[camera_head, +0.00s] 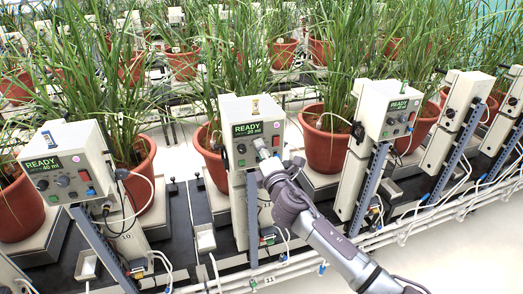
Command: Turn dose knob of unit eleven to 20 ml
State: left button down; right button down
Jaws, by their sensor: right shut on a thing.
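The middle dosing unit (232,108) is a pale box on a post, with a green READY display (256,129) that seems to show 40 ml. A small label on the rail below it (270,281) is too small to read surely. My right gripper (266,158) reaches up from the lower right to the front panel. Its fingers are shut at the dose knob's place below the display, and they hide most of the knob and its pointer. My left gripper is not in view.
Similar units stand on the left (75,142) and right (388,92). Potted grasses in red-brown pots (326,150) stand behind. White tubes and pipes (330,232) run along the front rail under my arm. Pale floor (455,255) is clear at the lower right.

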jog(key=shift+f, duration=0.1)
jog(key=c, duration=1.2)
grip_release()
jog(key=shift+s, duration=0.1)
jog(key=v, duration=1.2)
